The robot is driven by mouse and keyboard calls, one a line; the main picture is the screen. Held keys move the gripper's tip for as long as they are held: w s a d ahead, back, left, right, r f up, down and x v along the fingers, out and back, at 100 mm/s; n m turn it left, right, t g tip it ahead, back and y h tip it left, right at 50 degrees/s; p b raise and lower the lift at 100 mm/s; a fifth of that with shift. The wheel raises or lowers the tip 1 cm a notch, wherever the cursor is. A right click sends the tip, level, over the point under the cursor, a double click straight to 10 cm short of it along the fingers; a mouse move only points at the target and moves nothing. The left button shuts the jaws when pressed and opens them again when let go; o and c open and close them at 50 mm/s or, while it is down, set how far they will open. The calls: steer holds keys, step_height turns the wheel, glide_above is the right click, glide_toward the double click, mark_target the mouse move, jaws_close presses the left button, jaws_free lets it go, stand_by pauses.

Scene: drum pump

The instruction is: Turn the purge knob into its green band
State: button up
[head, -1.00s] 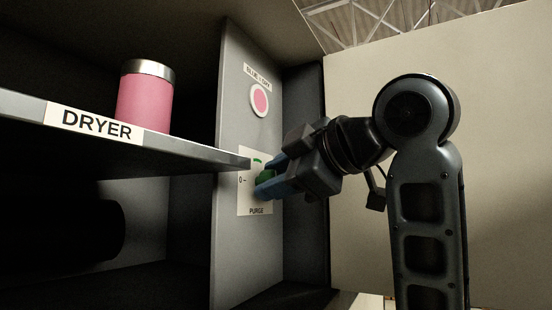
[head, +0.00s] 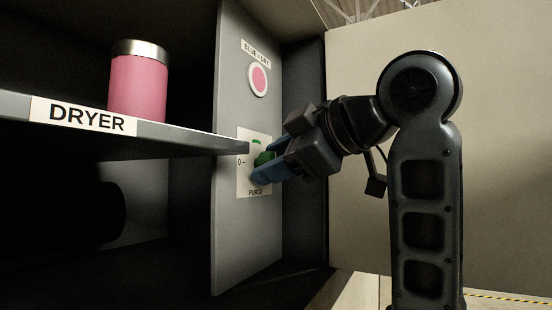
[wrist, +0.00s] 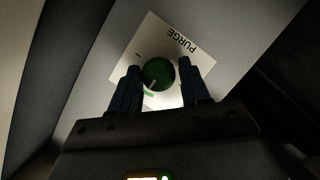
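The green purge knob (head: 264,158) sits on a white plate (head: 244,185) marked PURGE, on the grey panel. In the wrist view the round knob (wrist: 158,73) shows between the two fingers of my gripper (wrist: 159,76). The fingers are apart, one on each side of it, with what look like narrow gaps. A pale mark on the knob points toward the lower left, close to the green band (wrist: 148,93); I cannot tell whether it lies inside. In the head view the green band (head: 257,142) is above the knob, and my gripper (head: 268,165) partly covers the knob.
A shelf (head: 185,142) labelled DRYER juts out just left of the plate and carries a pink canister (head: 138,88) with a silver lid. A round pink button (head: 259,79) sits above the plate. A beige wall (head: 350,200) stands to the right.

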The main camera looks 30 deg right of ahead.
steer(key=shift+o, duration=1.4)
steer(key=shift+r, duration=0.1)
steer(key=shift+s+d+r, duration=0.15)
steer(key=shift+s+r, duration=0.05)
steer(key=shift+s, duration=0.1)
steer(key=p+v, duration=0.3)
steer(key=v, duration=0.4)
steer(key=shift+f, duration=0.2)
steer(key=shift+s, duration=0.1)
